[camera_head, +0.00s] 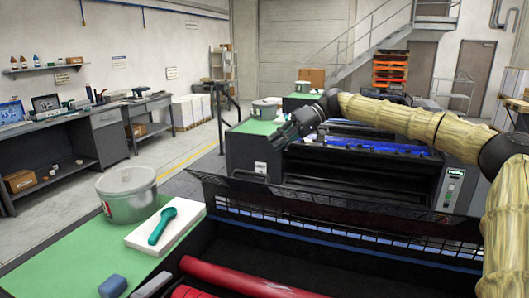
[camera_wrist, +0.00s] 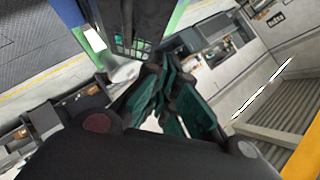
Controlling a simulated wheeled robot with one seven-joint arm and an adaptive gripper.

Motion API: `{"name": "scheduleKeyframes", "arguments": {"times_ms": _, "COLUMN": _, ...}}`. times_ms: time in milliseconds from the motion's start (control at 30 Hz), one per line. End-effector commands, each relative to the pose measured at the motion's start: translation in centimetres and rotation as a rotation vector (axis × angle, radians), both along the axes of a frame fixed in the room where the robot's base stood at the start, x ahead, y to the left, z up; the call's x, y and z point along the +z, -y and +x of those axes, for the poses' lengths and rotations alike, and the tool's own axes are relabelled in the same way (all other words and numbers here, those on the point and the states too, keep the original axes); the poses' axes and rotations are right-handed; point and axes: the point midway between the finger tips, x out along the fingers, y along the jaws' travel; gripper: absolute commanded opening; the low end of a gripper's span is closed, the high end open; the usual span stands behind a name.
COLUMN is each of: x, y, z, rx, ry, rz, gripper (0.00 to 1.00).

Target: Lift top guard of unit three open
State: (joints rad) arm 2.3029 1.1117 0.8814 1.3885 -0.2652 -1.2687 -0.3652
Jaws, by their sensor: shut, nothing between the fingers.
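My gripper (camera_head: 285,134) is shut and empty. In the head view it is at the left end of the second ink unit (camera_head: 243,152), near its top. In the wrist view the closed fingers (camera_wrist: 160,78) point toward a dark grid-like panel (camera_wrist: 133,42); I cannot tell whether they touch it. The near ink unit has a black mesh guard (camera_head: 330,212) that stands tilted up behind red rollers (camera_head: 250,281). The second unit shows a blue bar (camera_head: 375,150) along its top; its guard is hard to make out. I see no unit numbers clearly.
A grey bucket (camera_head: 128,200) and a teal scraper (camera_head: 161,226) on a white block (camera_head: 188,219) sit on the near unit's green top (camera_head: 78,250). A workbench (camera_head: 100,128) stands left. The floor (camera_head: 180,160) between is clear. Stairs rise behind.

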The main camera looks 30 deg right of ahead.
Motion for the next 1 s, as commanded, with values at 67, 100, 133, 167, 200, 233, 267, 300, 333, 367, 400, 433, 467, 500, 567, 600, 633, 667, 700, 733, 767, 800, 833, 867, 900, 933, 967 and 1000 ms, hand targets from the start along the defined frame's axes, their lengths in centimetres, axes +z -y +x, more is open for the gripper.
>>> {"name": "scheduleKeyframes", "arguments": {"times_ms": 67, "x": -0.1, "y": -0.1, "z": -0.4, "rx": -0.009, "ry": 0.0, "rz": -0.001, "gripper": 0.0}}
{"name": "scheduleKeyframes", "arguments": {"times_ms": 100, "x": -0.3, "y": -0.3, "z": -0.5, "rx": -0.014, "ry": 0.001, "rz": 0.0, "gripper": 0.0}}
{"name": "scheduleKeyframes", "arguments": {"times_ms": 133, "x": -0.5, "y": -0.6, "z": -0.5, "rx": -0.015, "ry": 0.0, "rz": -0.001, "gripper": 0.0}}
{"name": "scheduleKeyframes", "arguments": {"times_ms": 167, "x": -0.8, "y": -0.9, "z": -0.5, "rx": -0.016, "ry": 0.001, "rz": -0.001, "gripper": 0.0}}
{"name": "scheduleKeyframes", "arguments": {"times_ms": 200, "x": -1.1, "y": -1.4, "z": -0.4, "rx": -0.018, "ry": -0.001, "rz": -0.002, "gripper": 0.0}}
{"name": "scheduleKeyframes", "arguments": {"times_ms": 233, "x": -1.3, "y": -1.8, "z": -0.3, "rx": -0.018, "ry": -0.001, "rz": -0.002, "gripper": 0.0}}
{"name": "scheduleKeyframes", "arguments": {"times_ms": 267, "x": -1.5, "y": -2.2, "z": -0.2, "rx": -0.018, "ry": 0.001, "rz": -0.001, "gripper": 0.0}}
{"name": "scheduleKeyframes", "arguments": {"times_ms": 300, "x": -1.8, "y": -2.7, "z": -0.1, "rx": -0.018, "ry": 0.001, "rz": -0.001, "gripper": 0.0}}
{"name": "scheduleKeyframes", "arguments": {"times_ms": 333, "x": -2.0, "y": -3.1, "z": 0.0, "rx": -0.019, "ry": 0.0, "rz": -0.001, "gripper": 0.0}}
{"name": "scheduleKeyframes", "arguments": {"times_ms": 367, "x": -2.3, "y": -3.4, "z": 0.1, "rx": -0.019, "ry": 0.0, "rz": -0.001, "gripper": 0.0}}
{"name": "scheduleKeyframes", "arguments": {"times_ms": 400, "x": -2.6, "y": -3.9, "z": 0.2, "rx": -0.019, "ry": 0.0, "rz": -0.001, "gripper": 0.0}}
{"name": "scheduleKeyframes", "arguments": {"times_ms": 433, "x": -2.9, "y": -4.3, "z": 0.3, "rx": -0.018, "ry": -0.002, "rz": 0.0, "gripper": 0.0}}
{"name": "scheduleKeyframes", "arguments": {"times_ms": 467, "x": -3.1, "y": -4.6, "z": 0.4, "rx": -0.018, "ry": -0.002, "rz": 0.0, "gripper": 0.0}}
{"name": "scheduleKeyframes", "arguments": {"times_ms": 500, "x": -3.3, "y": -5.0, "z": 0.5, "rx": -0.018, "ry": 0.0, "rz": 0.0, "gripper": 0.0}}
{"name": "scheduleKeyframes", "arguments": {"times_ms": 567, "x": -3.8, "y": -5.6, "z": 0.7, "rx": -0.018, "ry": 0.0, "rz": 0.001, "gripper": 0.0}}
{"name": "scheduleKeyframes", "arguments": {"times_ms": 600, "x": -4.1, "y": -6.0, "z": 0.8, "rx": -0.018, "ry": 0.0, "rz": 0.002, "gripper": 0.0}}
{"name": "scheduleKeyframes", "arguments": {"times_ms": 633, "x": -4.4, "y": -6.3, "z": 0.9, "rx": -0.017, "ry": 0.0, "rz": 0.002, "gripper": 0.0}}
{"name": "scheduleKeyframes", "arguments": {"times_ms": 667, "x": -4.7, "y": -6.3, "z": 0.6, "rx": -0.017, "ry": -0.001, "rz": 0.004, "gripper": 0.0}}
{"name": "scheduleKeyframes", "arguments": {"times_ms": 700, "x": -5.0, "y": -6.5, "z": 0.3, "rx": -0.018, "ry": 0.0, "rz": 0.004, "gripper": 0.0}}
{"name": "scheduleKeyframes", "arguments": {"times_ms": 733, "x": -5.3, "y": -6.6, "z": 0.1, "rx": -0.019, "ry": 0.0, "rz": 0.005, "gripper": 0.0}}
{"name": "scheduleKeyframes", "arguments": {"times_ms": 767, "x": -5.6, "y": -6.8, "z": -0.1, "rx": -0.018, "ry": -0.001, "rz": 0.005, "gripper": 0.0}}
{"name": "scheduleKeyframes", "arguments": {"times_ms": 800, "x": -5.9, "y": -7.0, "z": -0.3, "rx": -0.017, "ry": -0.001, "rz": 0.006, "gripper": 0.0}}
{"name": "scheduleKeyframes", "arguments": {"times_ms": 833, "x": -6.1, "y": -7.1, "z": -0.4, "rx": -0.018, "ry": 0.0, "rz": 0.007, "gripper": 0.0}}
{"name": "scheduleKeyframes", "arguments": {"times_ms": 867, "x": -6.3, "y": -7.3, "z": -0.5, "rx": -0.018, "ry": 0.001, "rz": 0.007, "gripper": 0.0}}
{"name": "scheduleKeyframes", "arguments": {"times_ms": 900, "x": -6.6, "y": -7.4, "z": -0.6, "rx": -0.018, "ry": 0.001, "rz": 0.007, "gripper": 0.0}}
{"name": "scheduleKeyframes", "arguments": {"times_ms": 933, "x": -6.7, "y": -7.6, "z": -0.7, "rx": -0.017, "ry": 0.001, "rz": 0.006, "gripper": 0.0}}
{"name": "scheduleKeyframes", "arguments": {"times_ms": 967, "x": -6.9, "y": -7.7, "z": -0.8, "rx": -0.017, "ry": 0.0, "rz": 0.006, "gripper": 0.0}}
{"name": "scheduleKeyframes", "arguments": {"times_ms": 1000, "x": -7.0, "y": -7.8, "z": -0.8, "rx": -0.017, "ry": 0.001, "rz": 0.005, "gripper": 0.0}}
